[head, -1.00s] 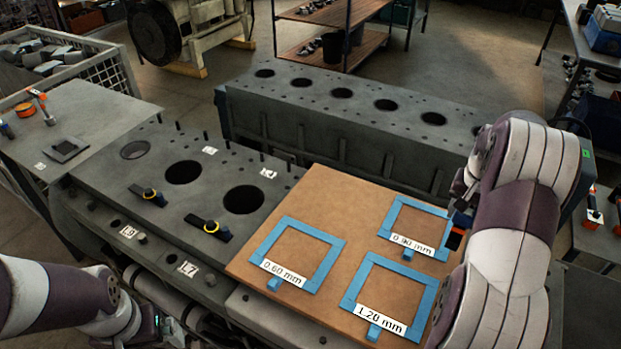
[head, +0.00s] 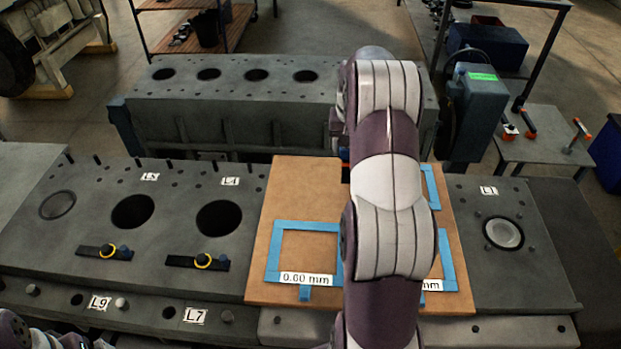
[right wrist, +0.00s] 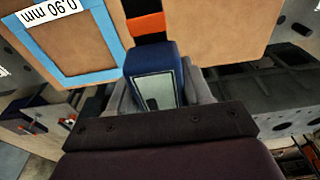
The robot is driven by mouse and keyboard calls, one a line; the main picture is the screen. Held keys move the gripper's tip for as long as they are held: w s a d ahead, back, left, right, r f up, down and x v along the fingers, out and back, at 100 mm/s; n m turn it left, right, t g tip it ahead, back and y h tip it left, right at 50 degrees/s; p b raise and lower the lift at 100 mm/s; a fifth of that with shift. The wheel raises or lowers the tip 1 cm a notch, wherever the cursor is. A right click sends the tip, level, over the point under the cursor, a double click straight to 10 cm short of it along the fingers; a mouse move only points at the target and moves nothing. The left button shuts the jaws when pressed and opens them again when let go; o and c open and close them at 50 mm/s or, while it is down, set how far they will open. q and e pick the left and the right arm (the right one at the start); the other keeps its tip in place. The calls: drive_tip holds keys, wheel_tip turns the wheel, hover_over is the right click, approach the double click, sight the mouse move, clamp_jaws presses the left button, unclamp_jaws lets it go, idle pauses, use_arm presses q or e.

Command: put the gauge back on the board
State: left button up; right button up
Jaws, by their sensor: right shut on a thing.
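My right gripper (right wrist: 160,92) is shut on the gauge (right wrist: 155,66), which has a blue body with a glassy window and an orange and black part beyond it. In the right wrist view it is over the board's edge, beside the frame marked 0.90 mm (right wrist: 68,40). In the head view my right arm hides most of the gripper and gauge. The brown board (head: 262,262) carries blue outlined frames. The left frame (head: 281,250) is marked 0.60 mm and is empty. The other two are partly behind my arm. Only part of my left arm shows, at the bottom left.
A second block (head: 230,110) stands behind. A dark blue-grey unit with a green display (head: 478,110) stands at the right. A side table (head: 545,150) holds orange-marked tools.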

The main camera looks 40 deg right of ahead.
drive_tip(key=p, duration=0.2)
hover_over(315, 183)
drive_tip(key=f, duration=0.4)
drive_tip(key=shift+s+a+f, duration=0.1)
drive_tip(key=shift+s+a, duration=0.1)
wheel_tip(315, 183, down, 4)
drive_tip(key=shift+r+p, duration=0.15)
drive_tip(key=shift+p, duration=0.65)
drive_tip(key=shift+f, duration=0.3)
drive_tip(key=shift+f, duration=0.1)
drive_tip(key=o, duration=1.3)
